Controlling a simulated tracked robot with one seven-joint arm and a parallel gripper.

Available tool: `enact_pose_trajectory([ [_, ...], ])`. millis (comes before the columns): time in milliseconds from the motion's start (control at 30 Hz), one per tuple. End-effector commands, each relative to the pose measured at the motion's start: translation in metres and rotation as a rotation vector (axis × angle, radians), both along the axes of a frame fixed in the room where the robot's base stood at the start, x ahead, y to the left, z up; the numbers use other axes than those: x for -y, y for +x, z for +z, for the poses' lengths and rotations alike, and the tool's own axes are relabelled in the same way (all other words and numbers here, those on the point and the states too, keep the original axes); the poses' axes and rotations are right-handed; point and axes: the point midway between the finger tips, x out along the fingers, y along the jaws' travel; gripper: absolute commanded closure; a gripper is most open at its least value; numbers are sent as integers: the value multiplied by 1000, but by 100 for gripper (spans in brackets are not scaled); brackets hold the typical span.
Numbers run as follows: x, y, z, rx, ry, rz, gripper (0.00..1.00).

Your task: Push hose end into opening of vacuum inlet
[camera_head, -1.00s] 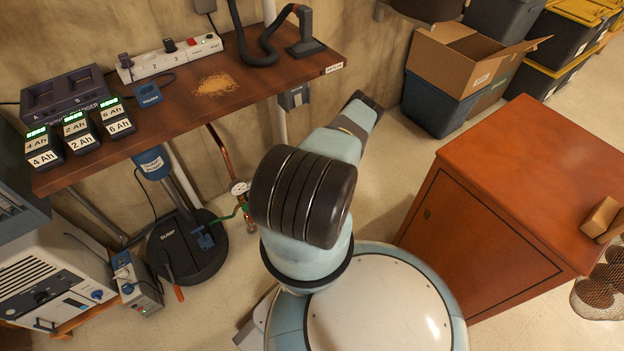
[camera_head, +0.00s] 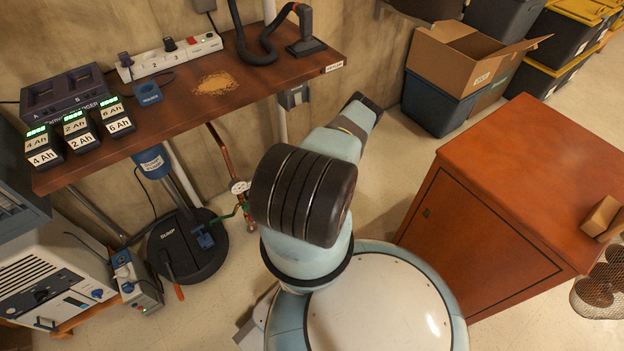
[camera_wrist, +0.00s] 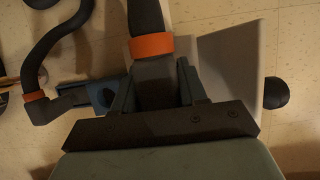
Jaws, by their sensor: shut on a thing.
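In the wrist view, my gripper (camera_wrist: 155,86) is shut on the dark hose end (camera_wrist: 152,72), with one finger on each side. An orange band (camera_wrist: 152,46) circles the hose just beyond the fingers, and the hose runs out at the top. The tip towards the palm is hidden. A pale grey body (camera_wrist: 232,65) with a dark round part at its right lies behind the fingers; I cannot tell if it is the vacuum. No inlet opening can be made out. In the head view my gripper is hidden.
A second dark hose (camera_wrist: 42,50) with an orange ring curves at the wrist view's left. In the head view, a wooden shelf (camera_head: 250,98) carries batteries, a power strip and a hose with a nozzle (camera_head: 306,42). A red-brown cabinet (camera_head: 510,170) stands right; clear floor lies between.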

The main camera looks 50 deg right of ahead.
Motion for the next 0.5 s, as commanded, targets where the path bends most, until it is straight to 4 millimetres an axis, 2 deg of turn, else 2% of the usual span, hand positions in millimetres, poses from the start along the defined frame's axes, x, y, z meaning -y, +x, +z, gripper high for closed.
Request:
enact_pose_trajectory([
  [400,0,0,2,1,0,-1,95],
  [433,0,0,2,1,0,-1,56],
  [500,0,0,2,1,0,-1,49],
])
